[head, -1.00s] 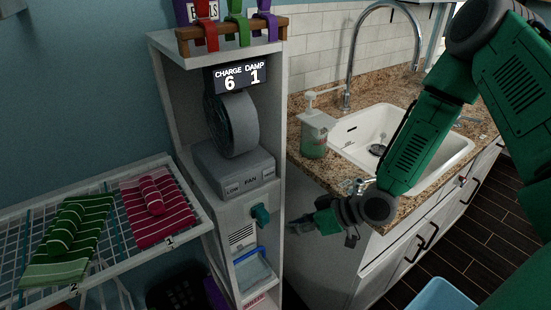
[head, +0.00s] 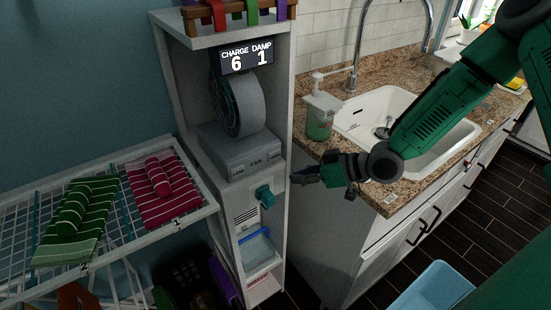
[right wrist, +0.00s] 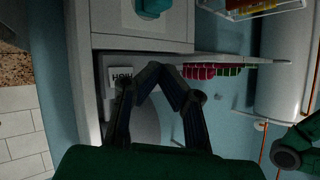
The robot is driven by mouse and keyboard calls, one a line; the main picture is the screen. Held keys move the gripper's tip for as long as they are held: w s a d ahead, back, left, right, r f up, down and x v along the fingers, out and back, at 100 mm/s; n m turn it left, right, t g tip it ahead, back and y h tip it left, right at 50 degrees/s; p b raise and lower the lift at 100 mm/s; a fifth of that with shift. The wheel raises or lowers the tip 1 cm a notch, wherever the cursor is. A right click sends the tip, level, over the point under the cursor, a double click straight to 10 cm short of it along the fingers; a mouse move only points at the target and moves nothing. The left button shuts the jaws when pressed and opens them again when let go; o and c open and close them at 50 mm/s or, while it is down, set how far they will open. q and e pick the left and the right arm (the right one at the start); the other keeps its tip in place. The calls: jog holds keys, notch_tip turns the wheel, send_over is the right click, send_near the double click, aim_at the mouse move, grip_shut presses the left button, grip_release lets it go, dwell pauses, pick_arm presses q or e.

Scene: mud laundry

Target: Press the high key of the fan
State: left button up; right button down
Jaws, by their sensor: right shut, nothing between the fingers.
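The fan (head: 240,107) is a grey round drum on a grey base (head: 225,146) in a white cabinet. The base front reads LOW, FAN and, at its right end, the high key (head: 275,156), small in the head view. In the right wrist view the high key (right wrist: 121,76) is a pale block with an upside-down label, left of my fingertips and partly behind a finger. My right gripper (head: 293,178) is shut and empty, just right of the cabinet front and slightly below the key's height. It also shows in the right wrist view (right wrist: 166,74). My left gripper is out of view.
A teal knob (head: 265,196) sticks out below the fan. A display (head: 246,56) above reads CHARGE 6, DAMP 1. A wire rack (head: 195,207) with rolled towels stands left. A counter with a sink (head: 352,112) and soap bottle (head: 320,118) is right.

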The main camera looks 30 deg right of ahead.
aim_at(274, 155)
jog(key=shift+w+a+b, duration=0.15)
jog(key=shift+w+b, duration=0.25)
jog(key=shift+w, duration=1.15)
jog(key=shift+w+a+b, duration=0.1)
jog(key=shift+w+b, duration=0.3)
jog(key=shift+w, duration=1.1)
jog(key=shift+w, duration=0.15)
jog(key=shift+w+a+r, duration=0.1)
jog(key=shift+w, duration=0.15)
